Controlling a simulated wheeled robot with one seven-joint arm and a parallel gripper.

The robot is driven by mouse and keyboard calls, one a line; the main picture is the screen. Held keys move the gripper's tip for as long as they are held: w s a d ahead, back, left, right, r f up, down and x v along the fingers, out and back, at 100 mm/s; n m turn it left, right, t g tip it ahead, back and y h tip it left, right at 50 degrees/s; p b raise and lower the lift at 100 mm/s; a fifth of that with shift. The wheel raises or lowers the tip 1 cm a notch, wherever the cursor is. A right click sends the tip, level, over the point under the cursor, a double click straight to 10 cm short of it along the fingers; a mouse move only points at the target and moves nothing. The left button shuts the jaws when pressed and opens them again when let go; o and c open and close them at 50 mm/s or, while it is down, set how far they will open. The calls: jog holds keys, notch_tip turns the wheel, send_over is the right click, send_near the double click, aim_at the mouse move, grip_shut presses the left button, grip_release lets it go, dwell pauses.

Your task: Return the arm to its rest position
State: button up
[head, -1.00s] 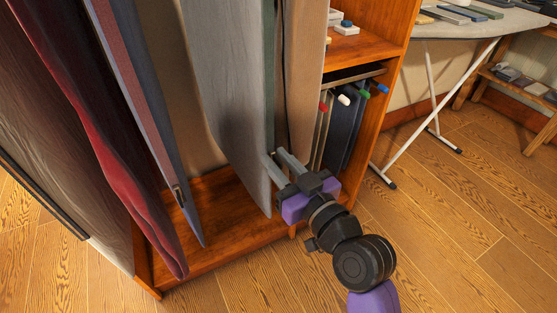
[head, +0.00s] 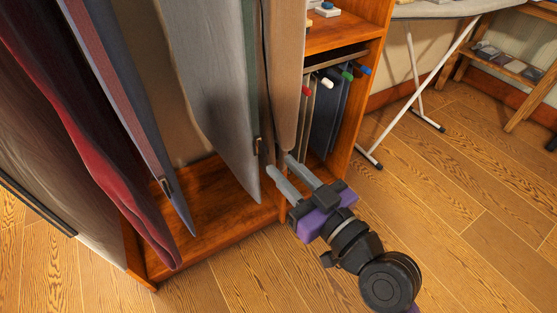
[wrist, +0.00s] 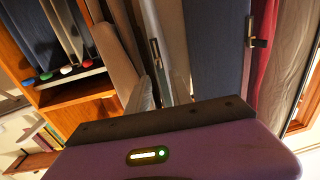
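My gripper (head: 279,163) is in front of the wooden wardrobe, near the lower edge of the hanging clothes. Its two grey fingers are apart with nothing between them. In the head view the fingertips overlap the bottom of a tan garment (head: 284,75), beside a grey garment (head: 218,85); I cannot tell if they touch. My arm reaches in from the lower right over the floor. In the wrist view the purple gripper body fills the bottom and the clothes hang beyond it.
The wardrobe's bottom board (head: 215,185) is bare. A red garment (head: 75,150) hangs at left. Dark hanging items with coloured ends (head: 328,115) fill a right compartment. An ironing board (head: 440,10) on white legs and a low wooden shelf (head: 510,65) stand right. Wooden floor (head: 455,180) is clear at right.

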dwell(0.5)
jog(key=s+d+f+m+t+h, duration=0.2)
jog(key=s+d+m+t+h, duration=0.45)
jog(key=d, duration=0.65)
jog(key=s+d+f+g+h, duration=0.2)
jog(key=s, duration=0.7)
jog(key=s+d+f+m+g+h, duration=0.1)
jog(key=s+d+f+g, duration=0.15)
jog(key=s, duration=0.65)
jog(key=s+d+f+g+h, duration=0.1)
jog(key=s+d+f+h, duration=0.15)
jog(key=s, duration=0.65)
notch_tip(320, 180, up, 25)
jog(key=y+p, duration=0.1)
jog(key=p, duration=2.4)
jog(key=shift+d, duration=0.15)
